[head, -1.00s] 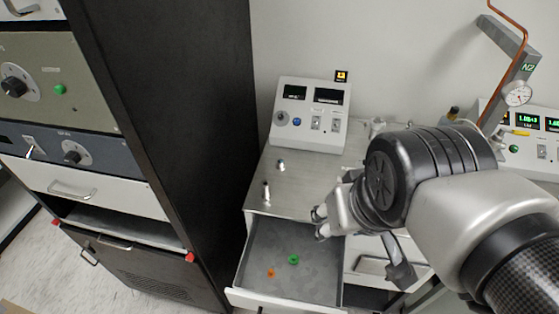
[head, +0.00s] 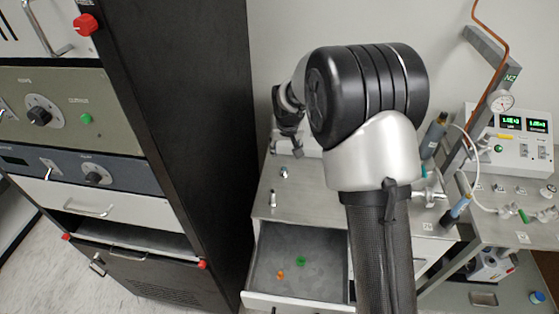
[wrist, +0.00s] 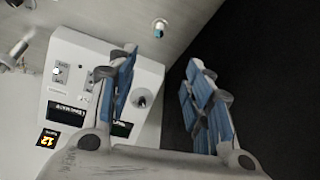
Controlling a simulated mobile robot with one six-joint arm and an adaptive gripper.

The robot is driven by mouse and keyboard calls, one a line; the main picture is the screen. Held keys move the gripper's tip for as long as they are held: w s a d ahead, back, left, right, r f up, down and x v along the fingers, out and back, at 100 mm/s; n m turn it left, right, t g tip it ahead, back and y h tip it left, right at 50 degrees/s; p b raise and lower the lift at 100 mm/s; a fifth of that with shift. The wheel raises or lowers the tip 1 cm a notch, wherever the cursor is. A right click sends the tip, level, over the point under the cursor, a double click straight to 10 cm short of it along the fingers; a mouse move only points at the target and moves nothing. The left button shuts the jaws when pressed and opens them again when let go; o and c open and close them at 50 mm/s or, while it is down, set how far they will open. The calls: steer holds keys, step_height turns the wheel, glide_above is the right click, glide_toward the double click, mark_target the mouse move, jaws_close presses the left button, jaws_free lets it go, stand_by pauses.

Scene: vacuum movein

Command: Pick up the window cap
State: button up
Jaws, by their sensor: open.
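My gripper (head: 288,130) is open and empty above the back of the steel cabinet top. Its blue-padded fingers show apart in the wrist view (wrist: 163,62). I cannot tell for certain which thing is the window cap. Two small metal pieces stand on the cabinet top: a short one (head: 284,172) and a taller one (head: 272,198) nearer the front. In the wrist view a small metal piece with a bluish end (wrist: 159,28) shows beyond the fingertips, apart from them. Another metal piece (wrist: 18,50) is at that view's left edge.
A white instrument box (wrist: 62,75) stands close by the fingers. A tall black rack (head: 190,130) is on the left. The open drawer (head: 258,262) below holds a green ring (head: 301,261) and an orange piece (head: 280,275). Tubing and gauges crowd the right.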

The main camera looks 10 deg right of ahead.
steer(key=b, duration=0.2)
glide_above(284, 169)
steer(key=s, duration=0.2)
steer(key=f, duration=1.1)
steer(key=shift+a+f, duration=0.3)
steer(key=shift+s+b+x, duration=0.15)
steer(key=shift+b+x, duration=0.15)
steer(key=shift+x, duration=1)
steer(key=shift+s+b+x, duration=0.15)
steer(key=shift+b+x, duration=0.1)
steer(key=shift+x, duration=1.1)
steer(key=shift+d, duration=0.15)
steer(key=shift+c, duration=0.2)
steer(key=shift+f, duration=0.1)
jaws_close()
